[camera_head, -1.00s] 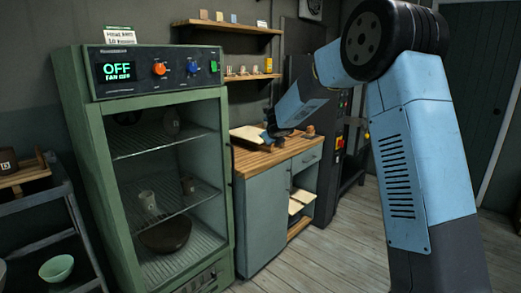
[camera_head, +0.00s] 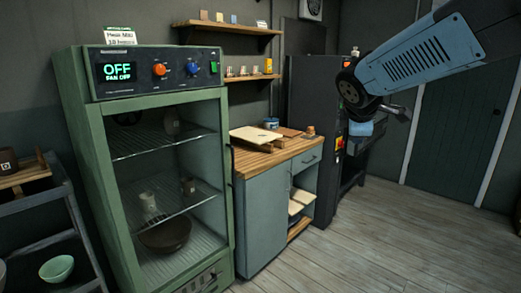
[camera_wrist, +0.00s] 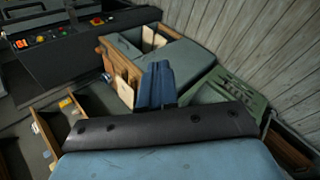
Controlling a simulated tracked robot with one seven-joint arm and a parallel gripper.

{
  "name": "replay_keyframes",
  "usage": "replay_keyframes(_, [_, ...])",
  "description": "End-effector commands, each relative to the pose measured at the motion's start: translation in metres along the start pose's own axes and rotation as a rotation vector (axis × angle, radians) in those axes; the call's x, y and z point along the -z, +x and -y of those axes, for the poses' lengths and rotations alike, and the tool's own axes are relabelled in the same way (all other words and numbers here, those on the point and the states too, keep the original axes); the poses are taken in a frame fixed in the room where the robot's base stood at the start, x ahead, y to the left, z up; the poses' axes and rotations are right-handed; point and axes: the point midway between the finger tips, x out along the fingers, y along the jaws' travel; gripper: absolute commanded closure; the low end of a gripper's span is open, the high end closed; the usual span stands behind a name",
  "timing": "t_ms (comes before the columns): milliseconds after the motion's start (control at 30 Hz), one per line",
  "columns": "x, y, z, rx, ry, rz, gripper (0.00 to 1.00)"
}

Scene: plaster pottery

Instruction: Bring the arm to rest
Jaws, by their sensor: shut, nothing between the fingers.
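My gripper (camera_wrist: 157,70) shows in the wrist view as blue fingers held together, with nothing between them. It is in the air, apart from the furniture behind it. In the head view my blue arm reaches in from the upper right. Its elbow is in front of the dark cabinet, and I cannot clearly make out the fingers there.
A green drying cabinet (camera_head: 158,107) reading OFF stands at left, with pottery on its racks. A wood-topped workbench (camera_head: 262,163) holds boards and small pots. A dark cabinet (camera_head: 308,110) stands behind it. The floor (camera_head: 390,235) at right is clear.

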Motion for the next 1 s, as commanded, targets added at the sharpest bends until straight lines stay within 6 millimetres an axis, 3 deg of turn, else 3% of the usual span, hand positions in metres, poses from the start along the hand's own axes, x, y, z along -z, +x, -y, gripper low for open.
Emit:
replay_keyframes(100, [-0.022,-0.025,0.036,0.057,0.267,-0.002,1.00])
replay_keyframes(300, [-0.045,-0.059,0.099,0.171,0.710,-0.007,1.00])
replay_keyframes(500, [-0.054,-0.085,0.158,0.294,1.095,-0.008,1.00])
replay_keyframes(600, [-0.054,-0.094,0.178,0.342,1.226,-0.006,1.00])
replay_keyframes(767, [-0.051,-0.101,0.194,0.385,1.329,-0.003,1.00])
replay_keyframes(1000, [-0.050,-0.102,0.196,0.391,1.343,-0.002,1.00])
